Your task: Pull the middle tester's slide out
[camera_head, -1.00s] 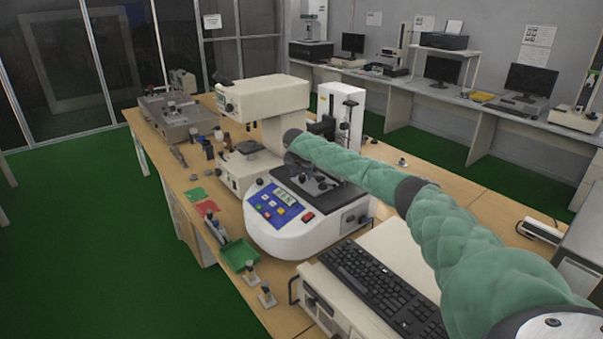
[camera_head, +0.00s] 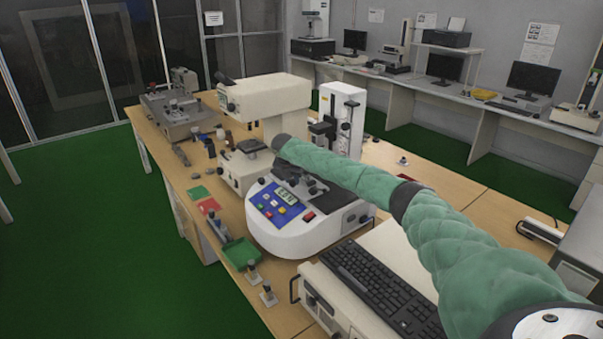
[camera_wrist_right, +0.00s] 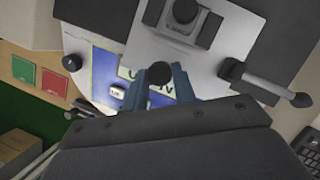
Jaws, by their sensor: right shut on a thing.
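The white tester (camera_head: 290,238) with a rounded front and a blue button panel (camera_head: 266,204) stands in the middle of the bench. Its slide is a grey plate (camera_wrist_right: 153,52) with a black clamp (camera_wrist_right: 182,22) on top, in the right wrist view. A round black knob (camera_wrist_right: 160,73) is at the plate's front edge, above the panel's display. My right gripper (camera_wrist_right: 161,86) is shut on this knob, one blue-grey finger on each side. In the head view, my green-sleeved right arm reaches over the tester and hides part of the slide. My left gripper is not in view.
A tall beige tester (camera_head: 265,98) stands behind, and a grey machine (camera_head: 172,118) is further left. A keyboard (camera_head: 380,288) lies on a beige box at front right. A green tray (camera_head: 241,252) and small metal parts lie along the bench's left edge.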

